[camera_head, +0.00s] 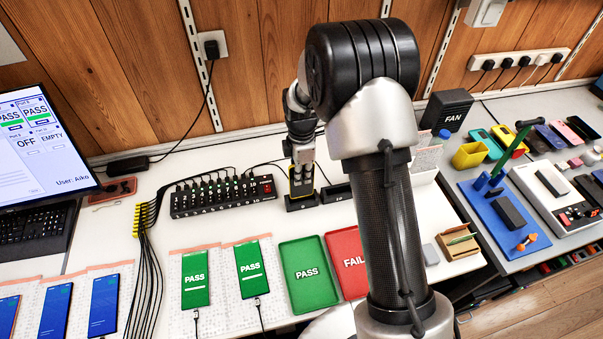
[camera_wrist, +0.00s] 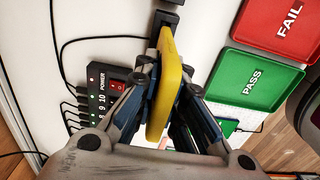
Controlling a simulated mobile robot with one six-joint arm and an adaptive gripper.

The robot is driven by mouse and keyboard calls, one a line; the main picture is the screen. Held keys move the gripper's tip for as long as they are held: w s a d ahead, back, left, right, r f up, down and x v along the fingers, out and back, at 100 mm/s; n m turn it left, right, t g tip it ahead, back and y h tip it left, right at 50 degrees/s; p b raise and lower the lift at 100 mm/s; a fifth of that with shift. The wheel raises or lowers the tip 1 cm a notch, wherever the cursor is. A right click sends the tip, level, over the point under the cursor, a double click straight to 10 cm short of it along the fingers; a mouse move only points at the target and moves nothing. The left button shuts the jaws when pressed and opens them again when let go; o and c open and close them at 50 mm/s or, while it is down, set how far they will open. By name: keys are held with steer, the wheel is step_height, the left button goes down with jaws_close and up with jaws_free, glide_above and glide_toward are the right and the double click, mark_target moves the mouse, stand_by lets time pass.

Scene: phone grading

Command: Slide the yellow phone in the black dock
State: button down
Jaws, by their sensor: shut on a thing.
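The yellow phone (camera_wrist: 164,88) is held on edge between the fingers of my gripper (camera_wrist: 165,98), which is shut on it. In the wrist view the phone's far end is close to a black dock (camera_wrist: 167,19); I cannot tell whether it is in the slot or just short of it. In the head view my gripper (camera_head: 302,178) points down right over the left black dock (camera_head: 301,204) on the white table. A second black dock block (camera_head: 336,193) sits just to its right. The phone is mostly hidden by the fingers there.
A black powered hub (camera_head: 222,196) with several cables stands left of the dock. In front lie a green PASS tray (camera_head: 307,297), a red FAIL tray (camera_head: 343,242) and two phones showing PASS (camera_head: 195,297). A black FAN box (camera_head: 447,108) stands behind at right.

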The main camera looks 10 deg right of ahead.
steer(key=shift+f, duration=0.15)
steer(key=shift+f+b, duration=0.3)
steer(key=shift+f, duration=0.15)
steer(key=shift+f, duration=0.15)
steer(key=shift+f+b, duration=0.35)
steer(key=shift+f, duration=0.15)
steer(key=shift+f, duration=0.1)
stand_by(0.6)
steer(key=shift+f+b, duration=0.4)
steer(key=shift+f, duration=0.2)
steer(key=c, duration=1.6)
jaws_free()
